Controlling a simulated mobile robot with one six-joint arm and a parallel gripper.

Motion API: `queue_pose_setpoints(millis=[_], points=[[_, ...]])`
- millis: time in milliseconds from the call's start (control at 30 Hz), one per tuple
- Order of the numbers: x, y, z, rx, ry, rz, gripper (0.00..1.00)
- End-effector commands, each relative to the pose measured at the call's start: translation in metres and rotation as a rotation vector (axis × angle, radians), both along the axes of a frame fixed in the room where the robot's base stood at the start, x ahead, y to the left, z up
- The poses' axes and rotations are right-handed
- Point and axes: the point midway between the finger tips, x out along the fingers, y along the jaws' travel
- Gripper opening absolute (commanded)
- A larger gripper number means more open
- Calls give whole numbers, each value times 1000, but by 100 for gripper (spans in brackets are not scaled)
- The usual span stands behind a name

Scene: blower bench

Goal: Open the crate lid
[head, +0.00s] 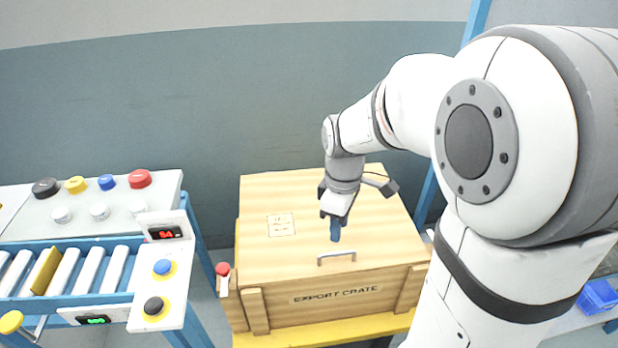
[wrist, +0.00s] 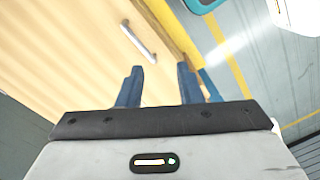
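A wooden crate (head: 268,312) marked "EXPORT CRATE" stands on a yellow base. Its lid (head: 264,196) is down flat on top. A grey metal handle (head: 336,258) is fixed near the lid's front edge. In the wrist view the handle (wrist: 139,40) lies ahead of the fingertips, a little left of centre. My gripper (head: 336,236) is above the lid, just behind the handle in the head view and apart from it. In the wrist view my gripper (wrist: 160,72) shows two blue fingers spread apart with nothing between them.
A red knob (head: 222,269) stands at the crate's left front corner. Left of the crate are a roller conveyor (head: 68,270), a button panel (head: 100,205) and a control box (head: 160,270). A blue bin (head: 598,297) sits at far right.

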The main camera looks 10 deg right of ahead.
Motion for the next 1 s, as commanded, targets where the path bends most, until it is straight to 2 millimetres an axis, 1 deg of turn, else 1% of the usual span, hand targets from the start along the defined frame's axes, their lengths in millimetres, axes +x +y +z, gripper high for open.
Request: queue_pose_setpoints(millis=[33, 100, 200, 333, 467, 567, 800, 900, 1000], points=[[12, 2, -7, 6, 37, 104, 33], [26, 4, -18, 19, 70, 243, 33], [39, 7, -32, 40, 109, 398, 33], [49, 9, -43, 60, 137, 520, 33], [51, 10, -53, 68, 145, 564, 33], [48, 10, -66, 68, 148, 567, 33], [40, 10, -104, 68, 148, 566, 33], [38, 10, -115, 67, 147, 566, 33], [37, 10, -121, 67, 145, 566, 33]])
